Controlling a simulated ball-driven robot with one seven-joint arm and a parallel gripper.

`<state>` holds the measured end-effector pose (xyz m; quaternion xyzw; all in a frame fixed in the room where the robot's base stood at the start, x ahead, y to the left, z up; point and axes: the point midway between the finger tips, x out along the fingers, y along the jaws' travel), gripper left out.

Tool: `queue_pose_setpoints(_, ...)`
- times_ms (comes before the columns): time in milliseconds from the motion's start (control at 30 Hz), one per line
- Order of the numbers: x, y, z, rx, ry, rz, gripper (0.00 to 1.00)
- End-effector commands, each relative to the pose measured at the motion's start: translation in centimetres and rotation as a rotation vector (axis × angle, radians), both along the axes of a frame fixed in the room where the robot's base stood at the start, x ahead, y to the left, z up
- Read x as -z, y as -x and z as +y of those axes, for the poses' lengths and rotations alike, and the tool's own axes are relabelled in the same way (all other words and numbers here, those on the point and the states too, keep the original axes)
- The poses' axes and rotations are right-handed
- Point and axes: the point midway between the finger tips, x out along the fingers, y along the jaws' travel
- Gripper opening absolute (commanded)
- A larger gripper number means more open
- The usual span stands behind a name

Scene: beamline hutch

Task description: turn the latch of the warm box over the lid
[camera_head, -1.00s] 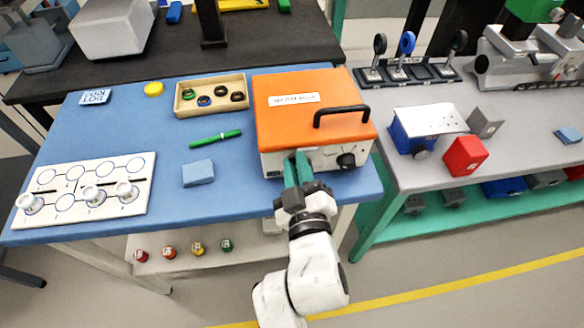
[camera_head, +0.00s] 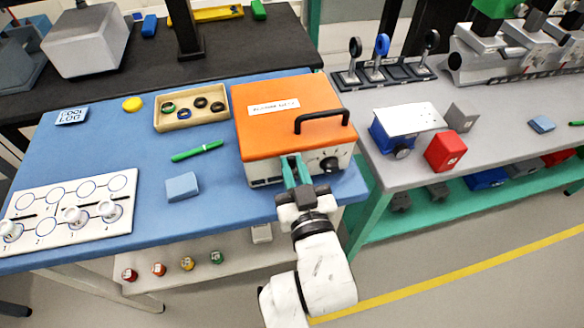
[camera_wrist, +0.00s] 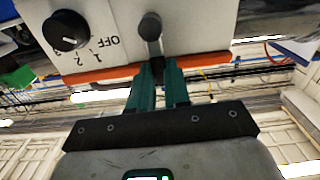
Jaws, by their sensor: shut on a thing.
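The warm box (camera_head: 290,98) is a white box with an orange lid and a black handle on top. It stands on the blue table, and its lid is down. My gripper (camera_head: 292,170) is at the box's front face, left of the black knob (camera_head: 328,165). In the wrist view, the dark latch (camera_wrist: 150,30) is a short rounded lever on the white front, beside the knob marked OFF. My green fingers (camera_wrist: 158,75) are close together at the latch's end, by the orange lid edge.
The blue table (camera_head: 100,170) also holds a wooden tray (camera_head: 160,125) of rings, a green pen (camera_head: 197,150), a blue block (camera_head: 182,187) and a white board (camera_head: 125,190) with knobs. A grey table (camera_head: 400,175) with a red block (camera_head: 445,151) stands to the right.

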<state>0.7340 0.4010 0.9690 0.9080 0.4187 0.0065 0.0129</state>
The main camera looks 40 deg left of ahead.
Motion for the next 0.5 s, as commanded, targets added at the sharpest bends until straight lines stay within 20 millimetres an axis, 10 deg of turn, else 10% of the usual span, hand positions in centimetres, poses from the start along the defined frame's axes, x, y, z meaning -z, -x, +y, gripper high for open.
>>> queue_pose_setpoints(367,0.33,0.01,-0.04,0.0,0.003,0.008,0.0)
queue_pose_setpoints(400,0.33,0.01,-0.04,0.0,0.003,0.008,0.2)
queue_pose_setpoints(500,0.26,0.01,-0.04,0.0,0.001,0.006,0.29)
